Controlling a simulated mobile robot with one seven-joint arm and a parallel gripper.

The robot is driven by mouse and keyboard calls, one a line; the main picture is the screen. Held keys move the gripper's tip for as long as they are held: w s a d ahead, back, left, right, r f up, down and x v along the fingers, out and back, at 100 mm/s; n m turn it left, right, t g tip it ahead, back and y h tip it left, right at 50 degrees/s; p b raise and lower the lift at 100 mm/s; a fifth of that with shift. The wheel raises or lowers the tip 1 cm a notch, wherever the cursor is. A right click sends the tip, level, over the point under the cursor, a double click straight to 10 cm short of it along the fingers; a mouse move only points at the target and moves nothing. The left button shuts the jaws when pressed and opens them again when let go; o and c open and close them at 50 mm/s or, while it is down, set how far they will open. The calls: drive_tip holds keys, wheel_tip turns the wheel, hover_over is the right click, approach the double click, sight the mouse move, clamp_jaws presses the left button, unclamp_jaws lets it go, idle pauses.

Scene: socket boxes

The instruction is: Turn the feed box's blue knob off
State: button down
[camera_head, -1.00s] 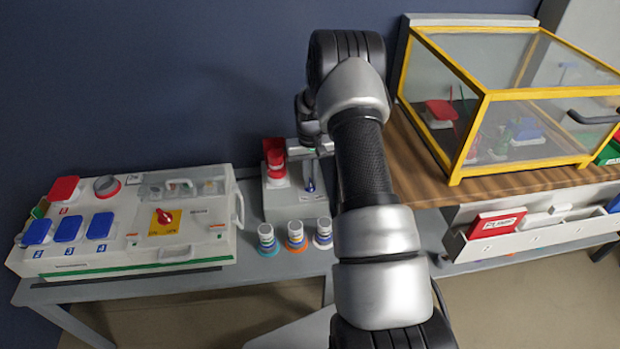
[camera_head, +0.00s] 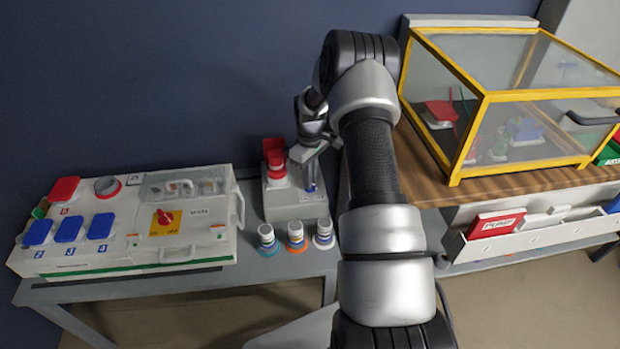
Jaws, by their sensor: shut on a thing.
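The feed box (camera_head: 297,212) is a small grey box on the grey bench, left of my forearm. A red part (camera_head: 275,160) stands on its left side. The blue knob (camera_head: 311,188) is on its right side, small and partly covered from above. My gripper (camera_head: 309,176) points down over the knob and is shut on it. The fingertips are small in this view, and the knob's exact angle is hard to read.
A white socket box (camera_head: 130,255) with red and blue lids and a red switch (camera_head: 165,216) stands at the left. Several small jars (camera_head: 295,237) stand before the feed box. A yellow-framed clear case (camera_head: 470,130) is at the right, on a wooden top.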

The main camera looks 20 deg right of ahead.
idle(0.3)
drive_tip(key=c, duration=1.8)
unclamp_jaws()
drive_tip(key=shift+c, duration=0.2)
wheel_tip(320, 180, up, 17)
drive_tip(key=p, duration=0.3)
drive_tip(key=shift+r, duration=0.2)
